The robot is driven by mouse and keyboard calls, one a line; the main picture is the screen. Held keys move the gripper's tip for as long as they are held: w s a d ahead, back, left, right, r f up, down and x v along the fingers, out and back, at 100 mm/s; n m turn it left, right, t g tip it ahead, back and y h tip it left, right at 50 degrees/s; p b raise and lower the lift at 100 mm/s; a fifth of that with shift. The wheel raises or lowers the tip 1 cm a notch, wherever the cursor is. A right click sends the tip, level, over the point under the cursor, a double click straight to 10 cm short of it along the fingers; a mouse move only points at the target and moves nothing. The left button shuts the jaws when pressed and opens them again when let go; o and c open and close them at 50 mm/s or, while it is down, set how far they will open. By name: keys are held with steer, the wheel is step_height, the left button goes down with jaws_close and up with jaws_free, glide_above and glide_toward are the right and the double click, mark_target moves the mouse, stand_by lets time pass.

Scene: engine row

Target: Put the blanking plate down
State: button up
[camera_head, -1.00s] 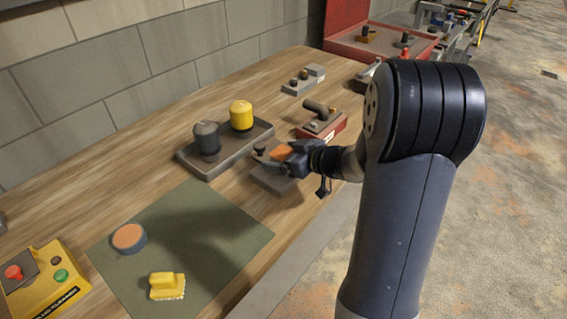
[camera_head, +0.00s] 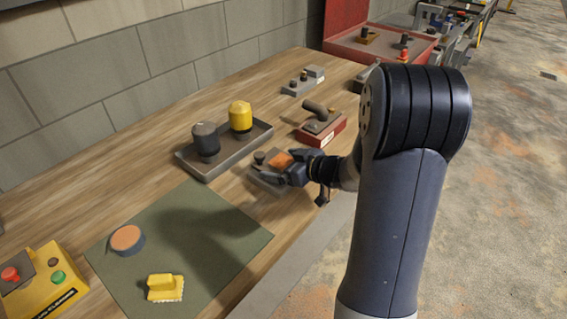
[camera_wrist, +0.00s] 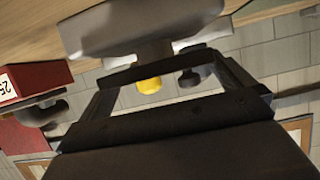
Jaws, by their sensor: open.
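The blanking plate, as I take it, is the grey block with a dark upright knob (camera_head: 262,183) near the bench's front edge. It appears to rest on the wood, partly hidden by my gripper. My gripper (camera_head: 272,169) is low beside its knob, with an orange patch on top. In the wrist view the grey plate (camera_wrist: 140,24) and its stem lie just beyond my gripper (camera_wrist: 165,70). The jaws are apart, one on each side of the stem. I cannot tell whether either finger touches it.
A grey tray (camera_head: 190,168) with a dark and a yellow capped piece stands behind. A red block (camera_head: 325,134) with a grey handled piece is to the right. A yellow button box (camera_head: 45,290) is left.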

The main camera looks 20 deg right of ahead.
steer(key=shift+r, duration=0.3)
steer(key=v, duration=1.2)
steer(key=shift+p, duration=0.35)
steer(key=shift+f, duration=0.1)
steer(key=x, duration=1.2)
steer(key=shift+w+f+b, duration=0.1)
steer(key=shift+f+b, duration=0.05)
steer(key=shift+b, duration=0.2)
steer(key=shift+r, duration=0.75)
